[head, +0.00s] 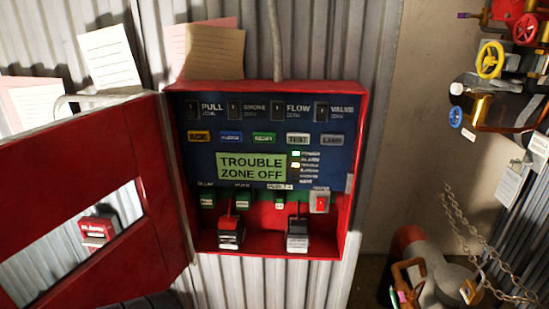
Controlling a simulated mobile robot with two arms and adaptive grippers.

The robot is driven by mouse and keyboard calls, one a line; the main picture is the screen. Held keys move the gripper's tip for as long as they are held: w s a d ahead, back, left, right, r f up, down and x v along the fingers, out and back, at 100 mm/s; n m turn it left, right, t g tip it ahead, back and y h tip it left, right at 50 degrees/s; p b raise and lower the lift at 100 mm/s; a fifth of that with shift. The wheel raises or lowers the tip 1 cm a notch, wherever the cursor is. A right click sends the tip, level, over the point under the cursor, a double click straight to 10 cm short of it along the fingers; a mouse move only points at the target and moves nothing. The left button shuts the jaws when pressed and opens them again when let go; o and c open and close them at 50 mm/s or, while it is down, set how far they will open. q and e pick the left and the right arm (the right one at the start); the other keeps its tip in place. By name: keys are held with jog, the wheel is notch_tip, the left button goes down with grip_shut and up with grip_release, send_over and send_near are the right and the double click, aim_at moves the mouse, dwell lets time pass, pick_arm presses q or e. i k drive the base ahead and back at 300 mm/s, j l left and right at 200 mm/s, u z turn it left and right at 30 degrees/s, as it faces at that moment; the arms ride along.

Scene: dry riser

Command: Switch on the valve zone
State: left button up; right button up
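The red fire panel box (362,150) hangs on the corrugated wall, with its red door (85,180) swung open to the left. Along the top of its blue face sit small dark zone switches labelled pull (194,110), smoke (234,110), flow (277,110) and valve. The valve zone switch (321,109) is the rightmost; its position is too small to tell. The green display (250,166) reads "TROUBLE ZONE OFF". I make out neither of my grippers in the head view.
A row of coloured buttons (264,138) lies below the switches. A red rocker switch (321,202) sits at lower right. Paper notes (212,52) stick up above the box. Pipes with a yellow handwheel (490,60) and a chain (465,235) are at the right.

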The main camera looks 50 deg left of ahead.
aim_at(321, 110)
jog(key=u, duration=1.6)
